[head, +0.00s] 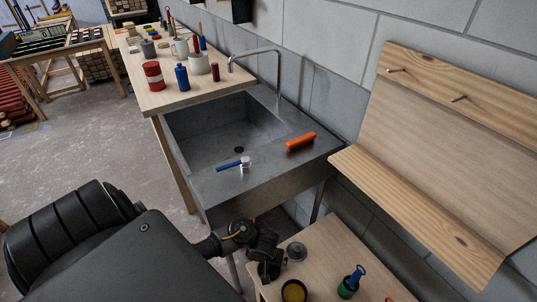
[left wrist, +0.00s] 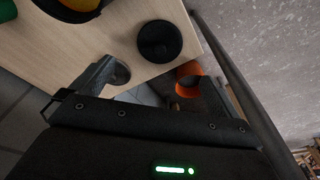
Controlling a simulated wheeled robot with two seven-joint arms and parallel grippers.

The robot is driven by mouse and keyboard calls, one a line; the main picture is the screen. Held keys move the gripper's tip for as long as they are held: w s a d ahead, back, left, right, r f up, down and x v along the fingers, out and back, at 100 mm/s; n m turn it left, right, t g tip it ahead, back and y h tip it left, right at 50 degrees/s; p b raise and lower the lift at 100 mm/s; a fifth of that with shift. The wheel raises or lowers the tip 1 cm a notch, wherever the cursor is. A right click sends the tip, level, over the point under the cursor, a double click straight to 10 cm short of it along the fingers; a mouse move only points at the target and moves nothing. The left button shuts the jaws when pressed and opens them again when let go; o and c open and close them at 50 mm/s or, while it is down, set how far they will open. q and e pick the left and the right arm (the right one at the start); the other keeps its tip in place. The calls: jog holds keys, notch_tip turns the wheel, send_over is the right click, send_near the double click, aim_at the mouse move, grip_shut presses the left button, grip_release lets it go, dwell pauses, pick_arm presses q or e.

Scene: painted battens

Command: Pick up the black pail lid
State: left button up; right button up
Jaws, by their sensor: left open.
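The black pail lid (left wrist: 159,41) shows in the left wrist view as a dark round disc lying flat on the pale wooden low table, near its edge. My left gripper (head: 266,268) is over the left side of that table in the head view, and the lid is hidden or lost against it there. In the left wrist view my left gripper (left wrist: 168,75) is open with nothing held between its fingers. The lid lies ahead of the fingertips, apart from them. My right gripper is not in view.
On the low table (head: 325,252) stand a pail with yellow contents (head: 294,291), a grey disc (head: 297,252) and a green pot (head: 347,288). The grey sink (head: 222,195) is behind. An orange round thing (left wrist: 188,82) shows beyond the table edge.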

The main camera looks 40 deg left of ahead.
pick_arm(q)
jog(key=b, duration=0.3)
send_over(269, 267)
jog(key=s, duration=0.1)
jog(key=f, duration=0.5)
jog(key=shift+s+d+f, duration=0.1)
jog(key=shift+d, duration=0.1)
jog(key=shift+f, duration=0.25)
jog(key=f+b, duration=0.1)
jog(key=f, duration=0.1)
jog(key=w+f+b, duration=0.1)
jog(key=f, duration=0.2)
jog(key=shift+a, duration=0.2)
jog(key=c, duration=0.9)
